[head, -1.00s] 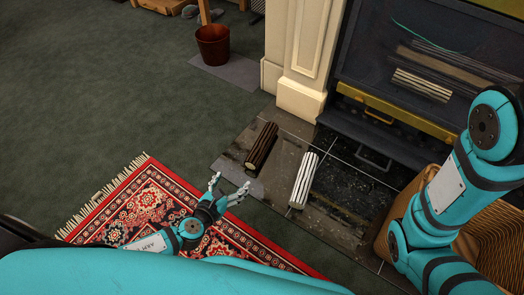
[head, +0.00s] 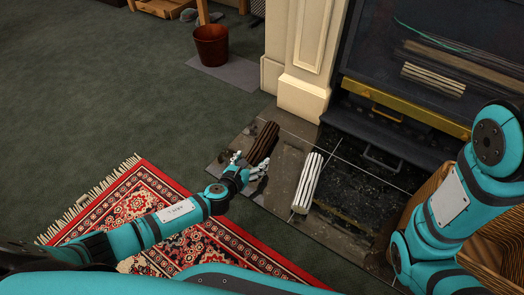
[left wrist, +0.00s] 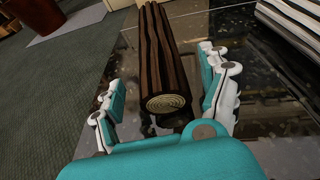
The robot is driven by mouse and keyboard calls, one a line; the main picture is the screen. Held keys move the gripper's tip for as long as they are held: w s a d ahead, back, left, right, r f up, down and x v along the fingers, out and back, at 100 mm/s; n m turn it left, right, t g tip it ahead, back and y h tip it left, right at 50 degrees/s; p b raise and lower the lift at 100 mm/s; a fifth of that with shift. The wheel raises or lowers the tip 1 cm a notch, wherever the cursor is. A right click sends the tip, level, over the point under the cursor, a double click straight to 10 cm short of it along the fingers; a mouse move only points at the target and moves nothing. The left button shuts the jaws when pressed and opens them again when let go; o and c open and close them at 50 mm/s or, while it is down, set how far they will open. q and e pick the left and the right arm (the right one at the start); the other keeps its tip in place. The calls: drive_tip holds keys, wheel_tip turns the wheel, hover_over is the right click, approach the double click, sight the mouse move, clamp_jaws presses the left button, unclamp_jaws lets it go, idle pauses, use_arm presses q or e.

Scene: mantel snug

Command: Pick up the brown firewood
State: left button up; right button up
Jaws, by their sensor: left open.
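The brown firewood (head: 263,142) is a dark, ridged log lying on the stone hearth. In the left wrist view the brown firewood (left wrist: 157,60) points away from me, with its pale ringed end facing me. My left gripper (head: 250,165) is open at the near end of the log. In the left wrist view its fingers (left wrist: 163,92) stand on either side of that near end, with gaps visible. In the head view the gripper hides part of the log's near end. My right arm shows at the right, but its gripper is out of view.
A white striped log (head: 307,182) lies on the hearth (head: 275,195) to the right of the brown one. The fireplace (head: 400,115) stands behind. A wicker basket (head: 493,250) is at the right, by my right arm. A red pot (head: 211,45) stands farther back; a patterned rug (head: 150,190) lies in front.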

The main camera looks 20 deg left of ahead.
use_arm(q)
drive_tip(key=shift+w+d+f, duration=0.1)
drive_tip(key=shift+w+f, duration=0.15)
drive_tip(key=shift+w, duration=0.3)
drive_tip(key=shift+r, duration=0.1)
drive_tip(key=c, duration=1.5)
